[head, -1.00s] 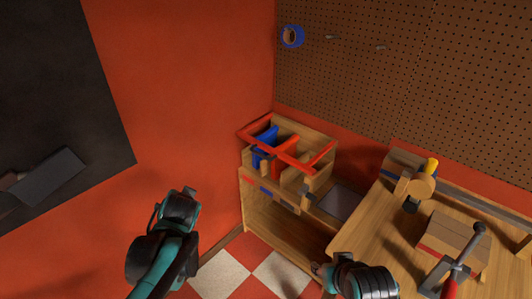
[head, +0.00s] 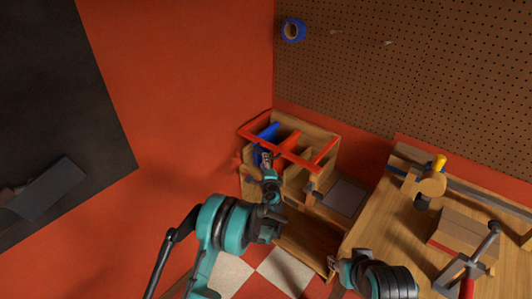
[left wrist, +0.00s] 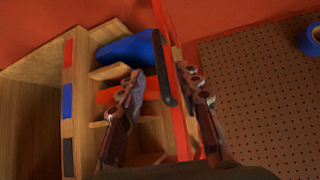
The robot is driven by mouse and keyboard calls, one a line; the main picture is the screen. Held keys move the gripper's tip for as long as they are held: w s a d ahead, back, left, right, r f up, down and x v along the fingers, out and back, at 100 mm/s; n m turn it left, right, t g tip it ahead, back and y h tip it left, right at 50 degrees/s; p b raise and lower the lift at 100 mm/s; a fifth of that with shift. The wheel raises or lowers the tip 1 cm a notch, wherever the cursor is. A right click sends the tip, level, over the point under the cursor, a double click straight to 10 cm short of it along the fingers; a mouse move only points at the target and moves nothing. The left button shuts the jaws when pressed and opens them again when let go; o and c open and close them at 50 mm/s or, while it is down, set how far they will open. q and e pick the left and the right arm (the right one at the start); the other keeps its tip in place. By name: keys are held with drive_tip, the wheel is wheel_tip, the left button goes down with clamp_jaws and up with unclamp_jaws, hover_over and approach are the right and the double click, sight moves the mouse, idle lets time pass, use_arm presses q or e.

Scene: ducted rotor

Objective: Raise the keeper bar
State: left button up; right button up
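The keeper bar is the red bar (head: 294,158) across the front of a wooden rack (head: 322,182); it also shows in the left wrist view (left wrist: 180,135). A dark handle (left wrist: 163,70) is on it. My left gripper (head: 266,158) is at the bar, near the handle. In the left wrist view its two fingers (left wrist: 165,88) are apart, with the handle and bar between them; I cannot tell whether either finger touches. Blue (left wrist: 130,48) and red (left wrist: 118,94) pieces sit in the rack's compartments. My right gripper (head: 334,264) is low, right of centre, away from the rack; its fingers are too small to read.
A wooden workbench (head: 400,235) stands on the right, with a yellow-handled tool (head: 434,176) and a red-handled clamp (head: 468,285). A pegboard (head: 400,70) with blue tape (head: 293,30) is behind. The red wall (head: 180,100) is close to the rack's left.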

use_arm(q)
drive_tip(key=b+x, duration=0.2)
drive_tip(key=x, duration=0.5)
drive_tip(key=shift+f, duration=0.2)
drive_tip(key=shift+w, duration=0.4)
drive_tip(key=shift+r, duration=0.1)
clamp_jaws()
